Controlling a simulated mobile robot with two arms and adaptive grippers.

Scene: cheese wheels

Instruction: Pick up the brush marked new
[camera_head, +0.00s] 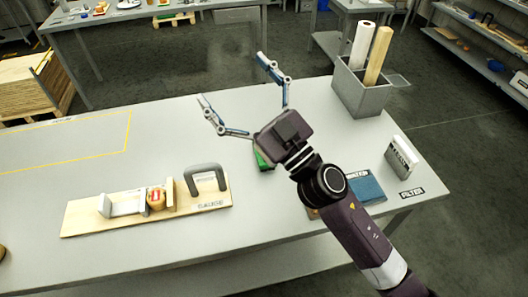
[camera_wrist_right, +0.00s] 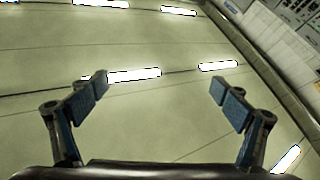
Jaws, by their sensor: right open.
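I cannot make out a brush marked new in either view. A green object (camera_head: 262,159) lies on the table, mostly hidden behind my right gripper, and I cannot tell what it is. My right gripper (camera_head: 232,78) is open and empty, raised above the table with its fingers spread toward the far edge. In the right wrist view the open fingers (camera_wrist_right: 160,88) have nothing between them, only what looks like a ceiling with bright lights. My left gripper is not in view.
A wooden gauge board (camera_head: 190,203) with a dark handle lies at the left front. The yellow-outlined area is clear.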

